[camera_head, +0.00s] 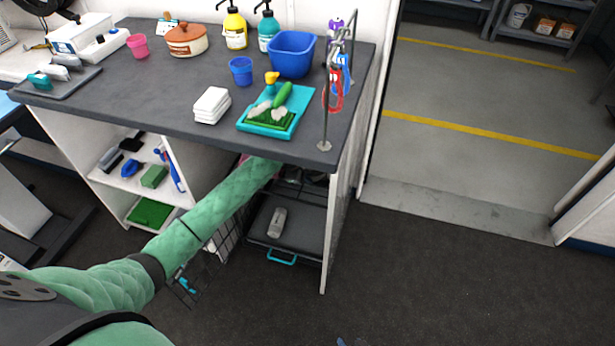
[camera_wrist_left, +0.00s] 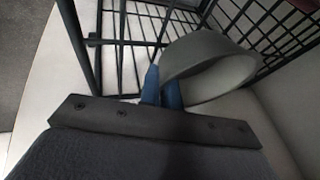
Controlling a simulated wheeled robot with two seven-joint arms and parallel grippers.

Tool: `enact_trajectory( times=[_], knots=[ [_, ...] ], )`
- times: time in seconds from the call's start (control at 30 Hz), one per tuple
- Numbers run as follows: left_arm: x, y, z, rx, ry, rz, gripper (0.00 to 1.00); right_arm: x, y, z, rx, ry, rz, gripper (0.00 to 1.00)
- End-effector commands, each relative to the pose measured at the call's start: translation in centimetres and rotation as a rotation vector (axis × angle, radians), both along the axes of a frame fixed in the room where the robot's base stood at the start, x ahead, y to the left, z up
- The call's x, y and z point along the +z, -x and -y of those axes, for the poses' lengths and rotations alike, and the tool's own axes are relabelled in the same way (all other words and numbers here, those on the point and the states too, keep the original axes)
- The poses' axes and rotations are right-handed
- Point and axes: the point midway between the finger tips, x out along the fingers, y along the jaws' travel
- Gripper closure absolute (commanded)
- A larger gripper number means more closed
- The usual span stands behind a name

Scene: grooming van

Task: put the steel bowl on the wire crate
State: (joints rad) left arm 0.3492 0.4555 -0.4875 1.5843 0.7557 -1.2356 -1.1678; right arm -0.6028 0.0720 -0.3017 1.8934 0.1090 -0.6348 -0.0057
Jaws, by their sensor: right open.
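The steel bowl (camera_wrist_left: 217,78) is grey and tilted in the left wrist view. My left gripper (camera_wrist_left: 162,88) has its two blue fingers close together on the bowl's near rim. The wire crate (camera_wrist_left: 130,48) has black bars and stands right behind the bowl; I cannot tell whether they touch. In the head view part of the wire crate (camera_head: 228,238) shows under the counter beside my green left arm. The left gripper and bowl are hidden there by the counter. Only a blue tip of my right gripper (camera_head: 341,341) shows at the bottom edge, apart from everything.
The counter (camera_head: 130,95) overhangs my left arm and carries a blue tub (camera_head: 291,53), a teal tray (camera_head: 250,127) and white towels (camera_head: 211,105). A dark case (camera_head: 300,238) stands right of the crate. The floor to the right (camera_head: 450,270) is clear.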

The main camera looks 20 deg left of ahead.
Motion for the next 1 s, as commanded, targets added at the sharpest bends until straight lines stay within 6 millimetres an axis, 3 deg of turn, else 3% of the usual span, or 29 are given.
enact_trajectory(
  times=[0.17, 0.2, 0.3, 0.67, 1.0],
  knots=[
    [-0.2, 0.0, 0.0, 0.0, 0.0, 0.0, 1.0, 0.0, -0.1, 0.0, -0.001, -0.001, 0.004, 0.55],
    [-0.2, 0.0, 0.0, 0.0, 0.0, 0.0, 0.88, 0.0, -0.1, 0.0, 0.0, 0.0, 0.004, 0.55],
    [-0.2, 0.0, 0.0, 0.0, 0.0, 0.0, 0.74, 0.0, -0.1, 0.0, 0.0, -0.001, 0.005, 0.55],
    [0.4, 0.1, -0.2, 0.0, 0.0, 0.001, 0.74, -0.1, 0.0, 0.0, -0.001, -0.001, 0.004, 0.55],
    [4.7, 1.7, -1.9, -0.001, 0.0, 0.001, 0.74, -0.1, 0.2, 0.0, 0.0, 0.0, 0.0, 0.55]
  ],
)
